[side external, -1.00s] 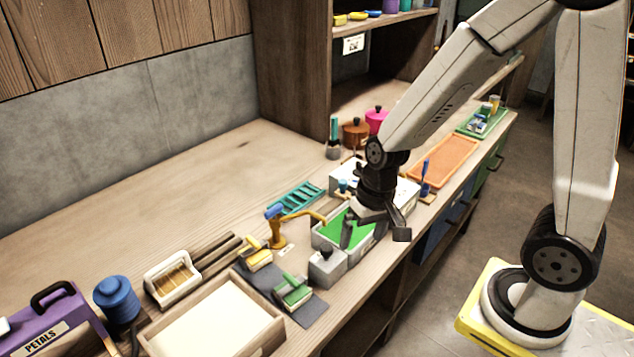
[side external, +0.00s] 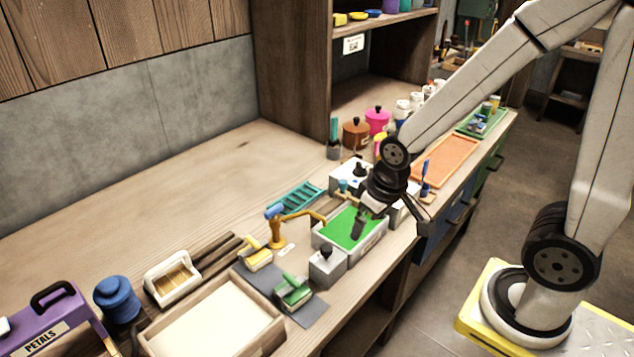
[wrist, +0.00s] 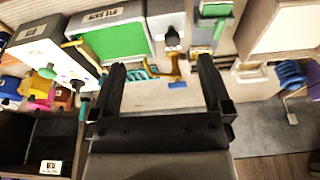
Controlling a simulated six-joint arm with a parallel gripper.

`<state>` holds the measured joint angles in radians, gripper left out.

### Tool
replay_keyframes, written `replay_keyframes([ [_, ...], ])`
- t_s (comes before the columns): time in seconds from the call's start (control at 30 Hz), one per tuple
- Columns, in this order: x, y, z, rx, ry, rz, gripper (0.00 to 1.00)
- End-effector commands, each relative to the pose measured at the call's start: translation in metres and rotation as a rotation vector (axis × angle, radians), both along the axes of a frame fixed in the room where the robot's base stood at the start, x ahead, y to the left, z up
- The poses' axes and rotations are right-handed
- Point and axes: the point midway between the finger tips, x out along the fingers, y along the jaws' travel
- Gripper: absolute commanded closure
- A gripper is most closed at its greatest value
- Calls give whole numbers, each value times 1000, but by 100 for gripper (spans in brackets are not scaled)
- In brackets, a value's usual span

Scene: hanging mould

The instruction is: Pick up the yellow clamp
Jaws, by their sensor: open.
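The yellow clamp (side external: 257,254) sits at the back edge of a dark grey mat on the bench in the side view, left of the orange-yellow tap. A small yellow piece right of the tap in the wrist view (wrist: 225,62) appears to be it, partly seen. My gripper (side external: 385,218) is open and empty over the green-filled grey vat, well to the right of the clamp. Its two black fingers stand wide apart in the wrist view (wrist: 162,72), with nothing held between them.
The tap (side external: 278,232) with a blue handle and the vat (side external: 374,250) stand between my gripper and the clamp. The bench behind is clear.

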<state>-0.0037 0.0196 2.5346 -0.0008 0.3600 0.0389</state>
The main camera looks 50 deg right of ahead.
Motion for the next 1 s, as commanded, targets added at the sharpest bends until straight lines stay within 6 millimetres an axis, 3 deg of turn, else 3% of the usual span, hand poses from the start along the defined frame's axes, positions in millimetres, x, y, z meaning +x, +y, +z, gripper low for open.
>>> replay_keyframes([
  [0.17, 26, 5, -1, 28, 19, -116, 0],
  [0.47, 95, 21, -11, 100, 71, -470, 0],
  [1.0, 204, 64, -61, 175, 153, -1167, 0],
])
